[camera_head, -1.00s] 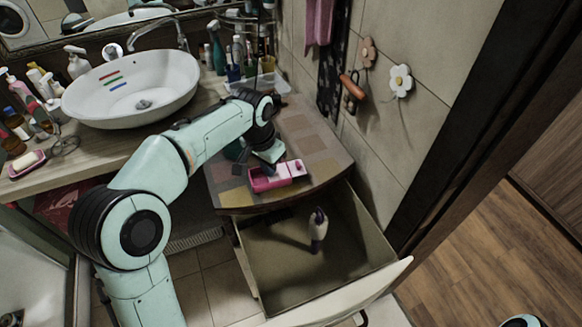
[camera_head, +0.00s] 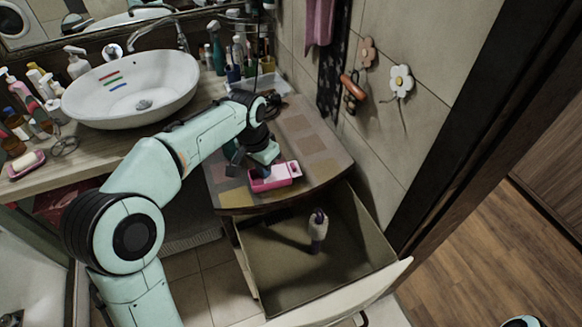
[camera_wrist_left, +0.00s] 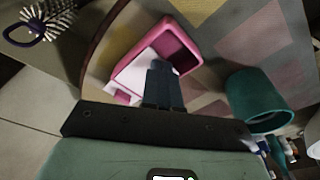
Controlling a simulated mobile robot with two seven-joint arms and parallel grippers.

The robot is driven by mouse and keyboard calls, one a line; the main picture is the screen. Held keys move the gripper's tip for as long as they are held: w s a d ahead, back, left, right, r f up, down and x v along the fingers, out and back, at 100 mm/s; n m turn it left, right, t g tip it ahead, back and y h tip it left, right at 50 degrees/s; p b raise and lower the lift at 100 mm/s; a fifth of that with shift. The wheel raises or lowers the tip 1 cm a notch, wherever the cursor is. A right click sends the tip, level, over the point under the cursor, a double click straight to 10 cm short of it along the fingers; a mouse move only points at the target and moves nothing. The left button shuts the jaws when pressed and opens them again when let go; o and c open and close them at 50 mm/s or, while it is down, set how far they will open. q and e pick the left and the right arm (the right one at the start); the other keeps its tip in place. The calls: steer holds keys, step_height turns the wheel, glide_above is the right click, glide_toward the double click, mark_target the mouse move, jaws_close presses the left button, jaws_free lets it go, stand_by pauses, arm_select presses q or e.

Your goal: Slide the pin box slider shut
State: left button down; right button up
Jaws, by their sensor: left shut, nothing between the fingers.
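The pin box (camera_head: 263,185) is a small pink box on the tiled-pattern cabinet top, near its front edge. In the left wrist view the pin box (camera_wrist_left: 187,47) shows a pink open part at the upper right. A white panel (camera_wrist_left: 137,73), seemingly the slider, lies at its lower left. My left gripper (camera_head: 268,168) is shut and empty, with its fingers down at the box. In the left wrist view the left gripper (camera_wrist_left: 160,72) overlaps the white panel and hides part of it; contact cannot be told. My right gripper is out of view.
An open drawer (camera_head: 285,280) below the cabinet top holds a purple-and-white brush (camera_head: 317,232). A teal cup (camera_wrist_left: 258,100) stands near the gripper. The sink (camera_head: 130,88) and several bottles are at left and back; a tiled wall is at right.

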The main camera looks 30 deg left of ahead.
arm_select(q)
steer(key=shift+s+a, duration=0.4)
stand_by(0.5)
steer(key=shift+s+a, duration=0.15)
steer(key=shift+a, duration=0.05)
steer(key=shift+s+a, duration=0.25)
stand_by(0.4)
